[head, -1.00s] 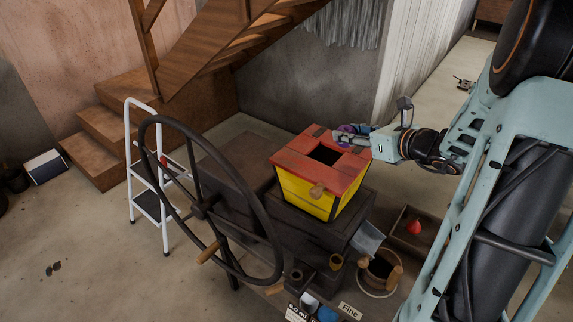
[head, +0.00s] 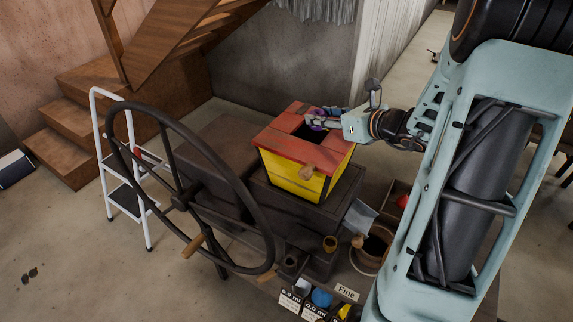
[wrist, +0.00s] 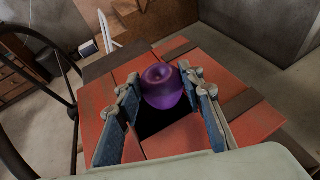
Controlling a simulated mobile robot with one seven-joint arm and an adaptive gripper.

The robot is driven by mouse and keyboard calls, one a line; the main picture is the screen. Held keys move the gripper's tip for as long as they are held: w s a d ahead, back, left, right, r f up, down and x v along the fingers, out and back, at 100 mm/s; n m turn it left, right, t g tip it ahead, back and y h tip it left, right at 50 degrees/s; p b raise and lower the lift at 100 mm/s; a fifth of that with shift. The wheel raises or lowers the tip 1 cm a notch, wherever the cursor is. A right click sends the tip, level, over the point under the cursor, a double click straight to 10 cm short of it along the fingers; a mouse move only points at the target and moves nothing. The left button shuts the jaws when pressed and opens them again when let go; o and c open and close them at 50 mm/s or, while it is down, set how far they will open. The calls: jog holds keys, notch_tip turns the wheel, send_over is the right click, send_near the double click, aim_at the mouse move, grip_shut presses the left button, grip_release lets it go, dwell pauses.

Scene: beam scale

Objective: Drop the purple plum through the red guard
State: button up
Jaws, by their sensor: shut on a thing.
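The purple plum (wrist: 161,87) is held between the fingers of my gripper (wrist: 168,100). In the wrist view it is over the dark square opening of the red guard (wrist: 250,108), near the opening's far edge. In the head view my gripper (head: 325,122) reaches in from the right over the guard's top. The plum (head: 318,119) shows partly there, hidden in part by the fingers. The red guard (head: 282,143) sits on top of a yellow hopper (head: 290,174). I cannot tell the exact height of the plum above the opening.
A large dark handwheel (head: 118,152) stands left of the hopper. A white step ladder (head: 146,222) and wooden stairs (head: 75,128) are behind it. A wooden bucket (head: 372,249), a small cup (head: 330,243) and a sign reading Fine (head: 346,291) are at the front right.

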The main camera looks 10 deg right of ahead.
jog(key=shift+f, duration=0.5)
jog(key=shift+r, duration=0.1)
jog(key=o, duration=1.3)
jog(key=shift+c, duration=0.2)
jog(key=v, duration=1.2)
